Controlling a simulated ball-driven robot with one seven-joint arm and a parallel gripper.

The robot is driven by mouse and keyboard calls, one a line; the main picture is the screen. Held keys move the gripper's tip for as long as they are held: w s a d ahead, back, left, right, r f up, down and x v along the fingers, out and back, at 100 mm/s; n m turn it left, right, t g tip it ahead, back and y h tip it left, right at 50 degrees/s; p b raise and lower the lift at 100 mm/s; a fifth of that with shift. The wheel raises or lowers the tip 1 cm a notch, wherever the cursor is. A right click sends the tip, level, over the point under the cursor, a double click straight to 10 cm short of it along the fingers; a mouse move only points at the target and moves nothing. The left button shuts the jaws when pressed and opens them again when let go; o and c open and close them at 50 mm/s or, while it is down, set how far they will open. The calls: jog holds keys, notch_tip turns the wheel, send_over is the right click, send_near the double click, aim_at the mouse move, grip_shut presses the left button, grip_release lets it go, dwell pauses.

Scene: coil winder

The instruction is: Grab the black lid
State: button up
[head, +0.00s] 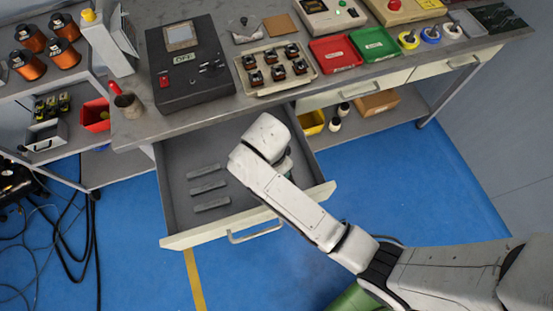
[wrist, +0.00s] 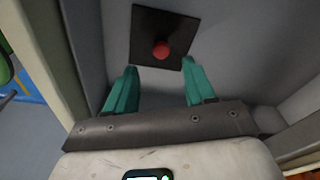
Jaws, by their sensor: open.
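The black lid (wrist: 172,26) shows in the wrist view as a flat, dark square plate with a round red knob (wrist: 161,50) near its middle. It lies on the grey floor of the open drawer. My gripper (wrist: 157,78) is open, with its two teal fingers apart, one on each side below the lid in the picture. The red knob appears between and just beyond the fingertips, and nothing is held. In the head view my arm reaches into the right part of the open drawer (head: 178,158) and hides the lid and most of the gripper.
Several grey bars (head: 208,187) lie in the drawer's left half. The drawer's front (head: 200,234) and side walls stand around my gripper. Above is the bench top (head: 150,125) with a dark control box (head: 190,70), a parts tray (head: 275,75), and red (head: 335,54) and green (head: 374,44) trays.

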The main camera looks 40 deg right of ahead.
jog(key=shift+w+d+f, duration=0.1)
jog(key=shift+f, duration=2.55)
jog(key=shift+c, duration=0.5)
grip_shut()
